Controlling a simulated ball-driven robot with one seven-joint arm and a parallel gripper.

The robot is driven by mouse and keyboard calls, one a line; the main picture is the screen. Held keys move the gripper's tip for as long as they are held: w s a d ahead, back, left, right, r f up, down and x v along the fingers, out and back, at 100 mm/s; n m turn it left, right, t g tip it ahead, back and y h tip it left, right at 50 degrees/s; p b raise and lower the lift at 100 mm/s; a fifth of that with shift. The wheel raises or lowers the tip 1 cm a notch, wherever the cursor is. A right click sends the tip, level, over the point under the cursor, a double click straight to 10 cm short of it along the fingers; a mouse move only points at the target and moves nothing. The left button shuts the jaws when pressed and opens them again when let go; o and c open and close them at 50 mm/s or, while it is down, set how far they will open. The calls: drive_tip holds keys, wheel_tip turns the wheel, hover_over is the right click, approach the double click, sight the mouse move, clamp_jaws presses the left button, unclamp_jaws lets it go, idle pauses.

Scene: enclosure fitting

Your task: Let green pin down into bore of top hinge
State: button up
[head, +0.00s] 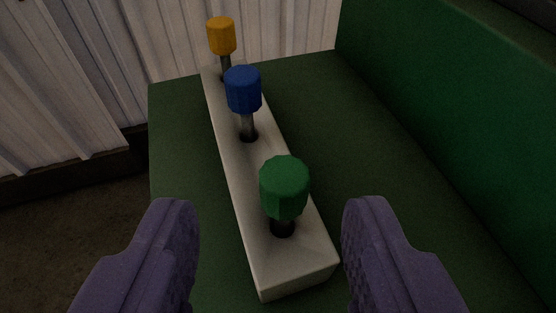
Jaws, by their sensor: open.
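The green pin (284,186) stands in the near end of a pale rack (245,190), its dark shank going into a dark hole. My gripper (270,225) is open, with one purple finger to the left of the green pin and one to its right. Both fingers are apart from the pin, with nothing between them touching. The top hinge and its bore do not show in this view.
A blue-capped pin (243,90) and a yellow-capped pin (222,36) stand farther along the rack. The rack rests on a dark green surface (350,130) with bare room on both sides. A green wall (460,90) rises at the right; pale corrugated panelling (60,80) is behind.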

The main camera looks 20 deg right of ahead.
sight(285, 193)
drive_tip(key=x, duration=0.1)
drive_tip(key=b+x, duration=0.1)
drive_tip(key=x, duration=0.2)
drive_tip(key=shift+d+f+b, duration=0.15)
drive_tip(key=shift+d+b, duration=0.15)
drive_tip(key=shift+s, duration=0.15)
clamp_jaws()
